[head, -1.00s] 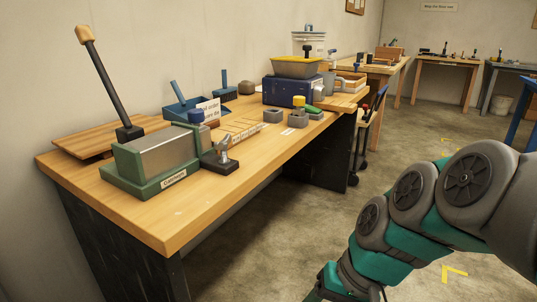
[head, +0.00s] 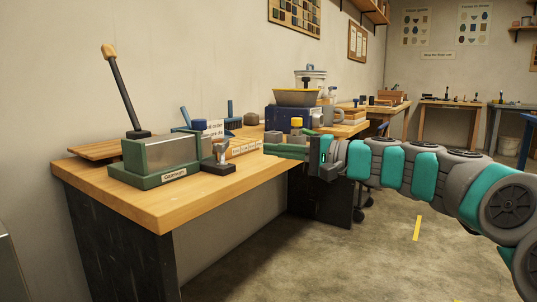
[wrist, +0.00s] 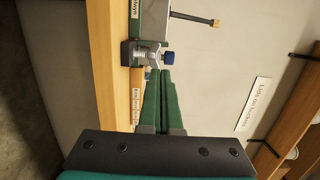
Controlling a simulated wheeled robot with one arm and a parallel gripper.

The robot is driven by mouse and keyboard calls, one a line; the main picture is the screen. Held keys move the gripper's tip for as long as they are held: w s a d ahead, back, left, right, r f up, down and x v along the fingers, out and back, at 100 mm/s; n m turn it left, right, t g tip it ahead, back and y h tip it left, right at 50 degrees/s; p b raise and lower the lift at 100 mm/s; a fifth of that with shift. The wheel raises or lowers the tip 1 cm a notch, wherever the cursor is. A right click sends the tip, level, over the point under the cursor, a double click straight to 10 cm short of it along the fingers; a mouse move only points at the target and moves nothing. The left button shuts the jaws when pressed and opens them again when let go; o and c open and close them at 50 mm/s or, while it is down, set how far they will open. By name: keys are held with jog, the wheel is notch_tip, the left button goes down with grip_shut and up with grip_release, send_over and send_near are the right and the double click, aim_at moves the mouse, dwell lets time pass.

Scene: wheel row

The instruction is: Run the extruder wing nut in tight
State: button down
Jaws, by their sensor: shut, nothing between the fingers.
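A green-based machine with a grey metal body (head: 165,151) stands on the near end of the wooden bench. A long dark lever with a wooden tip rises behind it. A silver metal fitting (head: 221,153) on a dark block is at its right end. The wrist view shows this fitting (wrist: 146,57) with a blue knob (wrist: 168,58) beside it. I cannot tell for sure which part is the wing nut. My gripper (head: 267,148) has its green fingers shut and empty, pointing at the fitting from the right. In the wrist view the fingertips (wrist: 160,73) appear close to it; contact cannot be told.
The bench (head: 225,187) also holds a blue machine with a hopper (head: 296,118) farther along, and small blocks near my gripper. A wooden board (head: 95,151) lies behind the green machine. The bench's front corner is bare.

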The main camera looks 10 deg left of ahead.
aim_at(220, 144)
jog(key=x, duration=1)
jog(key=shift+w+a+f+b, duration=0.1)
jog(key=shift+a+f+b, duration=0.05)
jog(key=shift+a+b, duration=0.2)
jog(key=shift+w+a, duration=0.15)
jog(key=shift+a, duration=0.35)
